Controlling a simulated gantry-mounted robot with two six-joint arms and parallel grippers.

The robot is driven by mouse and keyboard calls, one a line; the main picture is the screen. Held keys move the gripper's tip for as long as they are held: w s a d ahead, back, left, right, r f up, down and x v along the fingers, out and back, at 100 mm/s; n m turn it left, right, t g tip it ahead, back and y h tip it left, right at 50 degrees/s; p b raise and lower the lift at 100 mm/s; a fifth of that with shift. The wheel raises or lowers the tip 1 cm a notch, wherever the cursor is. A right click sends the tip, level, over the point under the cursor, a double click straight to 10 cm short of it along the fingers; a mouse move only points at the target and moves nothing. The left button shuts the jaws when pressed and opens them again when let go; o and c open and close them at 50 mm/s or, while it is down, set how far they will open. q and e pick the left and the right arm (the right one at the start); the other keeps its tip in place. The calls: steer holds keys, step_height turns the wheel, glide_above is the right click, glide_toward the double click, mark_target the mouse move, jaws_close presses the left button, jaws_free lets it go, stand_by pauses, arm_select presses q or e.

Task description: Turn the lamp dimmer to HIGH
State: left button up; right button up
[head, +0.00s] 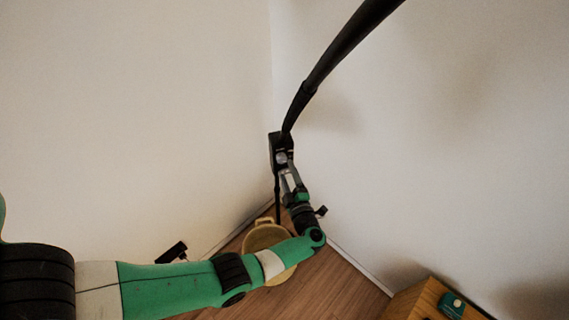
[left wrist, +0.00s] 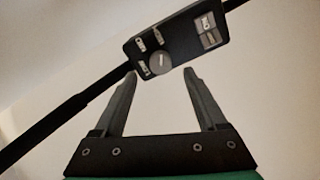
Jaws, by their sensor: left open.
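The lamp's black dimmer box (head: 275,150) sits on the black lamp pole (head: 345,45), near the room corner. In the left wrist view the box (left wrist: 185,42) is tilted and carries a round grey dimmer knob (left wrist: 161,63) with a short pale mark, several small labels and a grey switch panel (left wrist: 208,30). The label words are too small to read surely. My left gripper (head: 287,170) is open, facing the box from just below it. In the left wrist view its fingertips (left wrist: 161,74) lie either side of the knob; I cannot tell whether they touch it. My right gripper is out of view.
A yellowish basket (head: 258,238) stands on the wooden floor below my left arm and is partly hidden by it. A wooden cabinet (head: 410,303) with a green object (head: 452,304) on top is at the lower right. White walls meet behind the lamp.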

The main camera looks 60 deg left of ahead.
arm_select(q)
steer(key=s+d, duration=0.1)
steer(key=d, duration=0.5)
steer(key=shift+s+d, duration=0.15)
steer(key=shift+d, duration=0.2)
